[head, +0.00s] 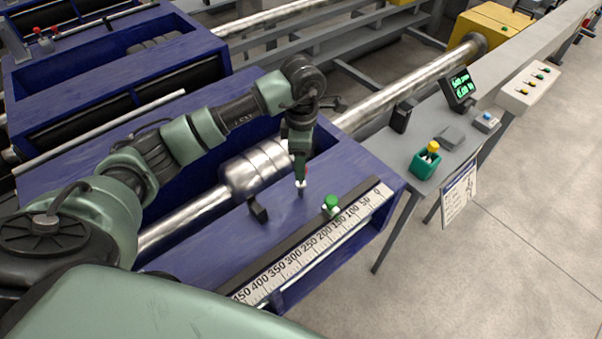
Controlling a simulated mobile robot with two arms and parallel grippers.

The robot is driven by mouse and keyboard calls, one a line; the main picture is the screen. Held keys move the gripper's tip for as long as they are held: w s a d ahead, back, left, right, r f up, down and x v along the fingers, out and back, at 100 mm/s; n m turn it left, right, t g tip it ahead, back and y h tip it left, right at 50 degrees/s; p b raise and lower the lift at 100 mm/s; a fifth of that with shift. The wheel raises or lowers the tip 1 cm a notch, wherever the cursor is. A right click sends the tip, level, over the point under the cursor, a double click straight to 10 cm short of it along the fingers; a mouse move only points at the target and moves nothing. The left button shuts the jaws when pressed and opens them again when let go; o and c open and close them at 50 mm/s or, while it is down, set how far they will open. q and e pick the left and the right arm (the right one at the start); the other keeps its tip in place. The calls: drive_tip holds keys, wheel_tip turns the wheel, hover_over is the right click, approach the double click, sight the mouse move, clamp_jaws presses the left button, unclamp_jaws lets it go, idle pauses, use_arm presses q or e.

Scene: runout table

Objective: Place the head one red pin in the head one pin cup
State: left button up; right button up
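My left gripper (301,186) points down above the blue table top, to the right of the shiny roller collar (254,168). Its fingertips are too small to tell whether they are open or hold anything. Two small red-topped pins, one red pin (38,32) and another red pin (54,29), stand far away on the blue machine at the upper left. I cannot tell which cup belongs to head one. My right gripper is not in view.
A green knob (331,202) sits beside the numbered scale (310,254). A black block (258,209) stands left of my gripper. The grey side table (408,142) also carries a lit display (461,86) and small boxes. Open floor lies at the right.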

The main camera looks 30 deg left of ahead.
use_arm(q)
drive_tip(key=shift+f+p, duration=0.35)
drive_tip(key=shift+f, duration=1.3)
clamp_jaws()
